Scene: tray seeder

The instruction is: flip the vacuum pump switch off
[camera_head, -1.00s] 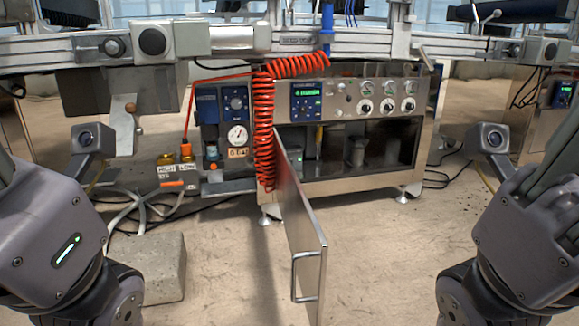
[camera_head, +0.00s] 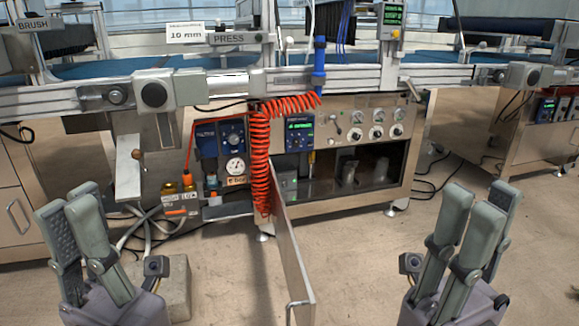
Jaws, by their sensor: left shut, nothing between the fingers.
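The seeder's steel cabinet (camera_head: 330,192) stands ahead with an open lower bay. A dark unit with a small green light (camera_head: 287,184) sits at the bay's left, partly behind a red coiled hose (camera_head: 262,160). A blue display module (camera_head: 299,132) and a panel of knobs (camera_head: 376,133) are above the bay. I cannot tell which part is the vacuum pump switch. My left gripper (camera_head: 70,203) is shut and empty at the lower left, away from the cabinet. My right gripper (camera_head: 480,198) is raised at the lower right, apart from everything; its opening is unclear.
An open steel door (camera_head: 292,262) juts toward me between my grippers. A blue regulator unit with a gauge (camera_head: 236,165) and brass fittings (camera_head: 178,192) are left of the hose. A concrete block (camera_head: 178,291) lies behind my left gripper. The floor right of the door is clear.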

